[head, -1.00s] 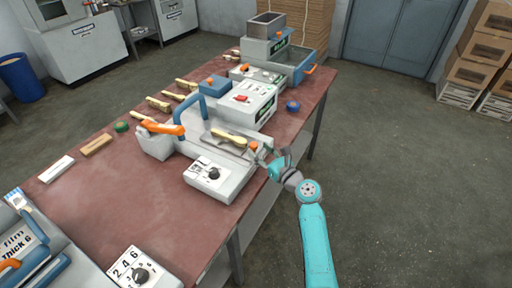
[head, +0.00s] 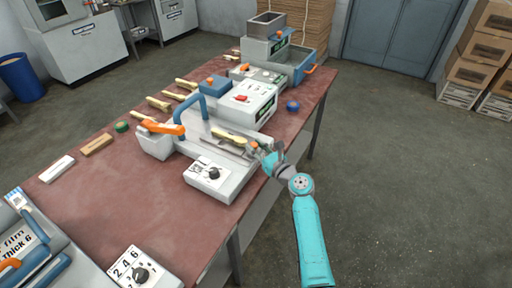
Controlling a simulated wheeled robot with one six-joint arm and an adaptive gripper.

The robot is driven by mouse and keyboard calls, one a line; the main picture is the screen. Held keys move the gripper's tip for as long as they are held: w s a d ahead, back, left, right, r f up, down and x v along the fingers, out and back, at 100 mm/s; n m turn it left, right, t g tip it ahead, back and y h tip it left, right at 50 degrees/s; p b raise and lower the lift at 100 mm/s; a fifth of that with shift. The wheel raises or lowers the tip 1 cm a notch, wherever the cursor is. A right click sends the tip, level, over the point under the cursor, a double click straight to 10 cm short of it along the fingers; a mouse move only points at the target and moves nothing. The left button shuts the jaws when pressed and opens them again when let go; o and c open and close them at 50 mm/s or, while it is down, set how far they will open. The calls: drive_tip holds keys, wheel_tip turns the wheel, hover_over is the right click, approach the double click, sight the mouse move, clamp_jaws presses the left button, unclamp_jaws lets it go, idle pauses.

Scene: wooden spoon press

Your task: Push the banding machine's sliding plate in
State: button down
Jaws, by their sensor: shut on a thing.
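The banding machine (head: 163,145) stands on the table, with a blue arched handle (head: 187,104) and an orange lever on it. Its grey sliding plate (head: 208,137) lies flat on top, with a bundle of wooden spoons (head: 229,136) on it. An orange knob (head: 253,145) sits at the plate's right end. My gripper (head: 258,149) is at this knob and shut on it, coming from the right over the table edge. The fingers partly cover the knob, and fine contact is too small to see.
A control box with a dial (head: 211,173) sits just in front of the plate. A white machine with a red switch (head: 246,102) stands behind. Floor to the right is clear.

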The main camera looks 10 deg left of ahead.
drive_tip(key=a, duration=0.2)
drive_tip(key=w+a, duration=0.1)
drive_tip(key=shift+w+a, duration=0.2)
drive_tip(key=shift+a, duration=0.2)
drive_tip(key=c, duration=0.8)
unclamp_jaws()
drive_tip(key=shift+c, duration=0.2)
drive_tip(key=v, duration=1.2)
